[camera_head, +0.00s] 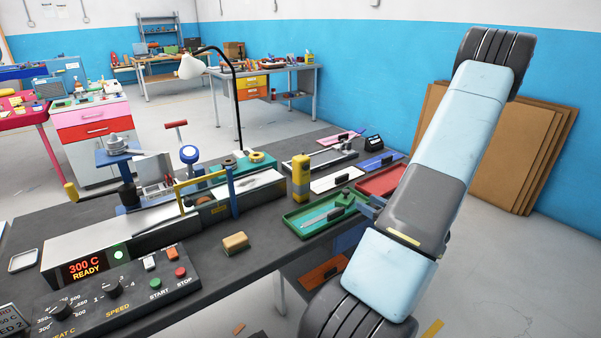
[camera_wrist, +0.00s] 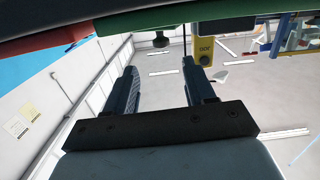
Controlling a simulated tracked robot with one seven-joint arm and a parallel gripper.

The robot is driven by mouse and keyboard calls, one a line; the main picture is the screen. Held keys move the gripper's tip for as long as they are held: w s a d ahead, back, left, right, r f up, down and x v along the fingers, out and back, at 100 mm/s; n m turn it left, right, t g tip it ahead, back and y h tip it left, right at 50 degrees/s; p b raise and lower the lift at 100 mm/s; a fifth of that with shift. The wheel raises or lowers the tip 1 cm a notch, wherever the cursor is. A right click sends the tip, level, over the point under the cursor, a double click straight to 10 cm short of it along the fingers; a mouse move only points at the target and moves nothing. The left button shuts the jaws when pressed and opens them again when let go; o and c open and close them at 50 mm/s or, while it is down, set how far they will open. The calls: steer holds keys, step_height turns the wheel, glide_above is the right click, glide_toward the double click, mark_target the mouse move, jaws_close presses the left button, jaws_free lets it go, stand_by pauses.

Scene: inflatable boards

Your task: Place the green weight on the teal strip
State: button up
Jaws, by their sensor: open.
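A small dark green knobbed piece, which looks like the green weight (camera_head: 345,198), stands at the right end of the green tray (camera_head: 297,226) in the head view. It also shows in the wrist view (camera_wrist: 161,40). A long teal surface (camera_head: 262,166) lies behind the heated machine; I cannot tell for sure that it is the teal strip. My gripper (camera_head: 368,209) is at the tray's right edge, partly hidden by my arm. In the wrist view its two blue fingers (camera_wrist: 162,78) are apart, with nothing held between them.
A red tray (camera_head: 381,181), a white card (camera_head: 336,179) and a blue card (camera_head: 379,162) lie behind. The machine (camera_head: 150,237), lamp (camera_head: 238,100) and sponge (camera_head: 235,242) occupy the bench's left and middle.

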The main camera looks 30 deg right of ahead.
steer(key=w+r+g, duration=0.1)
steer(key=w, duration=0.1)
steer(key=w+r+n+g, duration=0.1)
steer(key=w, duration=0.1)
steer(key=w+a+r+h, duration=0.1)
steer(key=shift+w+r+g, duration=0.15)
steer(key=shift+w+g, duration=0.25)
steer(key=w+a+r+g+h, duration=0.2)
steer(key=a+r, duration=0.3)
steer(key=r, duration=0.3)
steer(key=w+a+r+g+h, duration=0.3)
steer(key=a+r, duration=0.3)
steer(key=r, duration=0.2)
steer(key=s+a+r+m+g+y, duration=0.1)
steer(key=s+a+r, duration=0.4)
steer(key=s+a, duration=0.5)
steer(key=s+a+r+m+g+y, duration=0.1)
steer(key=s+a+r+g+y, duration=0.1)
steer(key=s+a, duration=0.9)
steer(key=a+r+y, duration=0.1)
steer(key=a+r, duration=0.1)
steer(key=a, duration=0.2)
steer(key=shift+r+g+y, duration=0.35)
steer(key=shift+g+y, duration=0.05)
